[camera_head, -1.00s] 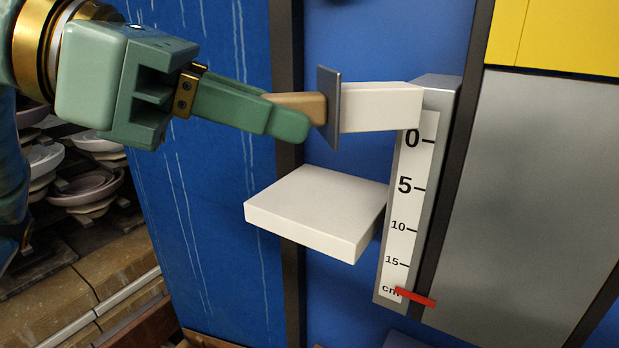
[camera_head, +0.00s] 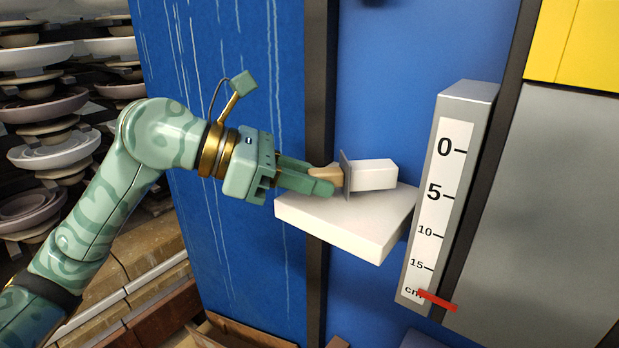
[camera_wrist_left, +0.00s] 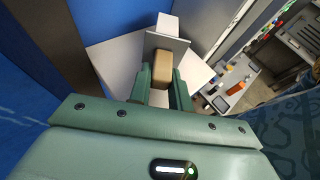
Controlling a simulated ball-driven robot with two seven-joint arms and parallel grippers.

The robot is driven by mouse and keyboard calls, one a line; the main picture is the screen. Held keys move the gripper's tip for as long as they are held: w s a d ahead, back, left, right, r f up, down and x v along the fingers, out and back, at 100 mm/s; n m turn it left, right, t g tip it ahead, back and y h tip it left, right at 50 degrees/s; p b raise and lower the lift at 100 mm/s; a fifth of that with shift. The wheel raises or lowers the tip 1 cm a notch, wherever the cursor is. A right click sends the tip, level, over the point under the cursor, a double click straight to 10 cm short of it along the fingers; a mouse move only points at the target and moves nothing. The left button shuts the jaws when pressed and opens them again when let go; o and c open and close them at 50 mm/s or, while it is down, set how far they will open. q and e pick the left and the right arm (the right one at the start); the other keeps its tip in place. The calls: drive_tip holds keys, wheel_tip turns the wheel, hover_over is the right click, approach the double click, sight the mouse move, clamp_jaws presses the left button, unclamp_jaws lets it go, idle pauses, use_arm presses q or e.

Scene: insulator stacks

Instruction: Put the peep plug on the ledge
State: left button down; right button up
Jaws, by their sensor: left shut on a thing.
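The peep plug (camera_head: 374,175) is a white block with a grey plate and a tan handle. My left gripper (camera_head: 326,180) is shut on the tan handle, and the plug lies nearly level, white end pointing right. It is over the back part of the white ledge (camera_head: 345,232); I cannot tell whether it touches the top. In the left wrist view the plug's grey plate (camera_wrist_left: 166,41) stands beyond the fingers (camera_wrist_left: 162,80), with the white ledge (camera_wrist_left: 112,62) around and below it. The plate hides part of the white block. My right gripper is out of view.
A grey post with a centimetre scale (camera_head: 437,210) and a red marker (camera_head: 437,300) stands right of the ledge. Blue panels are behind. Stacked insulator discs (camera_head: 40,155) stand at the left. The ledge's front part is bare.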

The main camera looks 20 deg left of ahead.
use_arm(q)
drive_tip(key=shift+f, duration=0.35)
drive_tip(key=shift+f, duration=0.15)
drive_tip(key=c, duration=1.3)
unclamp_jaws()
